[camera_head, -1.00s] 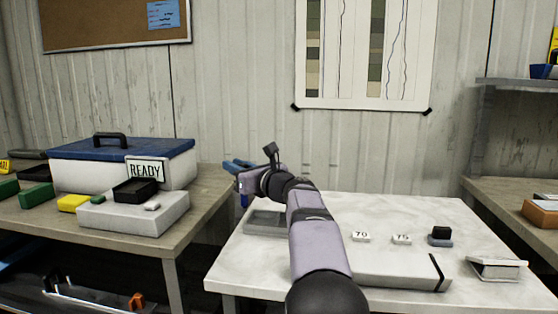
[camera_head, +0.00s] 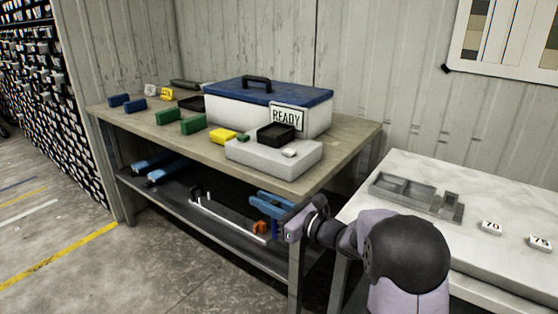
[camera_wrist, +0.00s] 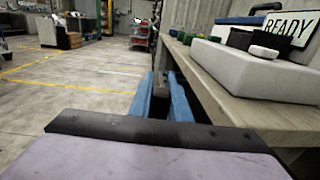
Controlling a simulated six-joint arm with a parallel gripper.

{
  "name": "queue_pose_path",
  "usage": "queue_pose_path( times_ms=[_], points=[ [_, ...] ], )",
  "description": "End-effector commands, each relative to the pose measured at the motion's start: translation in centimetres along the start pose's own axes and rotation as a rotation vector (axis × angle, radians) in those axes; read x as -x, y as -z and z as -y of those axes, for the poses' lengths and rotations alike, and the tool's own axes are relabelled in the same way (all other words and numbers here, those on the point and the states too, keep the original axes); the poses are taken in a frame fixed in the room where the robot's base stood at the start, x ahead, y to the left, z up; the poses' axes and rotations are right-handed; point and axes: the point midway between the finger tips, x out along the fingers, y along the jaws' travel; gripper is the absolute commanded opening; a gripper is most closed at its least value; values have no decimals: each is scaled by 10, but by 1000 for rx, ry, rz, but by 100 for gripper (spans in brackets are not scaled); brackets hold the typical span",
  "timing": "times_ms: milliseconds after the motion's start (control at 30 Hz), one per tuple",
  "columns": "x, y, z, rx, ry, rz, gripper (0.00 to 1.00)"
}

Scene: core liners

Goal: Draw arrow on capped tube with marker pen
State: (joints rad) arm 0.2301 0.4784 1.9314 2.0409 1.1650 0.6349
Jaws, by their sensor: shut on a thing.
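My gripper (camera_head: 268,205) has blue fingers and is in front of the workbench's right end, at about the height of its lower shelf. It is shut on a narrow blue thing, apparently the marker pen (camera_head: 275,229), which shows just below the fingers. In the wrist view, the fingers (camera_wrist: 167,98) point out along the bench's front edge, with a dark strip between them. I cannot tell whether this is the capped tube.
The workbench (camera_head: 345,150) holds a blue-lidded box (camera_head: 225,115) with a READY sign (camera_head: 287,118), a grey block (camera_head: 270,158) and several coloured blocks. A white table (camera_head: 480,190) with a grey tray (camera_head: 400,180) is at right. Floor at left is clear.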

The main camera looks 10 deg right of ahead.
Motion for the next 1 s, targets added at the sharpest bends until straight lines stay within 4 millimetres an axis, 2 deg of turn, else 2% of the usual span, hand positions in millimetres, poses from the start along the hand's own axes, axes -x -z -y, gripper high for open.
queue_pose_path(
  times_ms=[33,167,367,500,700,900,1000],
  points=[
    [3,23,-7,-7,-16,-5,0],
    [15,67,-21,-4,-56,-3,0],
    [46,136,-37,-2,-111,-1,0],
    [78,189,-42,-4,-142,0,0],
    [132,255,-54,-6,-179,5,0],
    [178,297,-70,-5,-202,10,0],
    [199,304,-78,-5,-203,15,0]
  ],
)
